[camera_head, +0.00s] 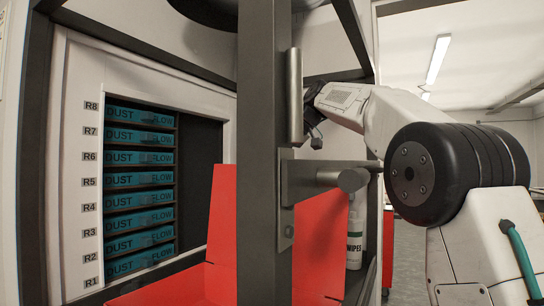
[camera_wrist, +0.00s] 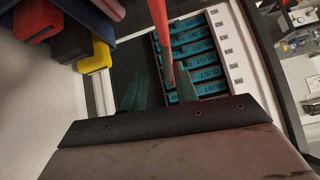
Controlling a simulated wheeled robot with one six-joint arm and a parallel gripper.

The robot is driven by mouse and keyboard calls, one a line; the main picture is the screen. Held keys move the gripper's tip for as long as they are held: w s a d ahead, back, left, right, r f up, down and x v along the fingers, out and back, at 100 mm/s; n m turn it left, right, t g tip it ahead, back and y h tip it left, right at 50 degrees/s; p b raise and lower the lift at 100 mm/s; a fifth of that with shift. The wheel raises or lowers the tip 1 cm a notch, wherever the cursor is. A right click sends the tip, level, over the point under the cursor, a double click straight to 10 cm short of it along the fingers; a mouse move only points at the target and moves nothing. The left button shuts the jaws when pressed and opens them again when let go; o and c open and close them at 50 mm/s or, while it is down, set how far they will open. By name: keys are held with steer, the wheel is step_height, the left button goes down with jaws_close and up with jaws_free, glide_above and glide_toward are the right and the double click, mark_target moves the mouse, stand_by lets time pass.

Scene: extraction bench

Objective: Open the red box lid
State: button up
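In the head view the red box (camera_head: 165,291) is at the bottom, cut off by the frame. A tall red panel, which looks like its lid (camera_head: 222,225), stands raised and steeply tilted behind a grey post. It also shows right of the post. In the wrist view a narrow red strip (camera_wrist: 158,25), seemingly a red panel seen edge-on, runs down between the two green fingers of my gripper (camera_wrist: 161,90). The fingers are apart. I cannot tell whether they touch the strip. In the head view the post hides my fingertips.
The grey post (camera_head: 263,150) with a latch handle (camera_head: 340,180) stands in front of the box. A rack of teal filters (camera_head: 140,178) is at left. A white wipes bottle (camera_head: 355,232) stands at right. Yellow, black and red blocks (camera_wrist: 70,40) show in the wrist view.

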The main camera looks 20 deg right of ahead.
steer(key=v, duration=0.8)
steer(key=shift+d+r, duration=0.2)
steer(key=shift+r, duration=0.05)
stand_by(0.6)
steer(key=v, duration=0.7)
steer(key=shift+s+d+r, duration=0.2)
steer(key=shift+s+r, duration=0.05)
steer(key=shift+s, duration=0.15)
